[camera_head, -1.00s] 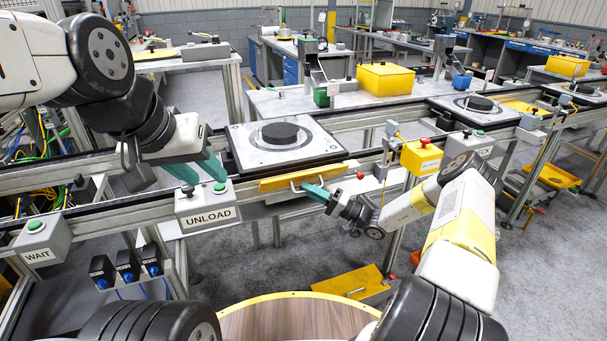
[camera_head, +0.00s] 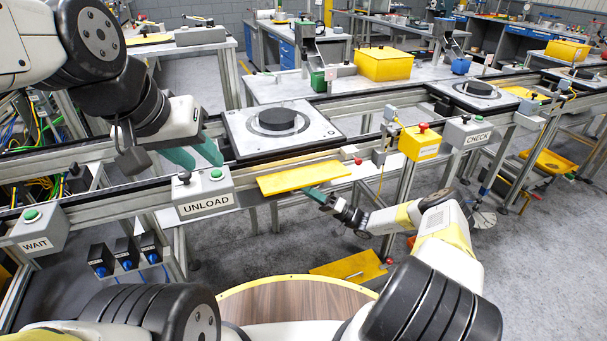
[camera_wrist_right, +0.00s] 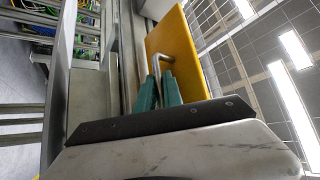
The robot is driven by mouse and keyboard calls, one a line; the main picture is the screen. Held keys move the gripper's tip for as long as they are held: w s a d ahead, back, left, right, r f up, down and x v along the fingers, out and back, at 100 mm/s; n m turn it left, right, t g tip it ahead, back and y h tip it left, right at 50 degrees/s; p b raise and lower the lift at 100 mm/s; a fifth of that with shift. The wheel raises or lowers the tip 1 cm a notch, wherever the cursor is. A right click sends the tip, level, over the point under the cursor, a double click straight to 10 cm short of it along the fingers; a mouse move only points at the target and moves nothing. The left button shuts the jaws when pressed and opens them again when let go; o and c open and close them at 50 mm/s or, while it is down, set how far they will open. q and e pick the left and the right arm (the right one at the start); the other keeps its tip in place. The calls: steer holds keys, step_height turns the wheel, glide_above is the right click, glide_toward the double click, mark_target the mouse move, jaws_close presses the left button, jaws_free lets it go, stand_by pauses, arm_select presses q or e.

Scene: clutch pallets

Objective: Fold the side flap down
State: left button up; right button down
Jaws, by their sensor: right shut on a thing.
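The side flap is a yellow panel (camera_head: 303,179) on the front of the conveyor rail, to the right of the UNLOAD box. It lies close to flat, its broad face turned up. Its metal handle (camera_wrist_right: 163,66) shows in the right wrist view, where the panel (camera_wrist_right: 185,50) stands behind it. My right gripper (camera_head: 312,192) reaches the flap's front edge from below right. In the right wrist view its teal fingers (camera_wrist_right: 158,88) are shut on the handle. My left gripper (camera_head: 208,160) hangs over the rail left of the pallet, its teal fingers apart and empty.
A pallet with a black disc (camera_head: 278,121) sits on the conveyor behind the flap. The UNLOAD box (camera_head: 203,192) stands to the left, the yellow button box (camera_head: 420,144) to the right. Free floor lies below the flap, with a yellow plate (camera_head: 345,266) low down.

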steer(key=shift+w+f, duration=0.1)
steer(key=shift+f, duration=0.1)
stand_by(0.4)
steer(key=c, duration=1.5)
jaws_free()
steer(key=v, duration=0.7)
steer(key=shift+d+f, duration=0.2)
steer(key=shift+d, duration=0.15)
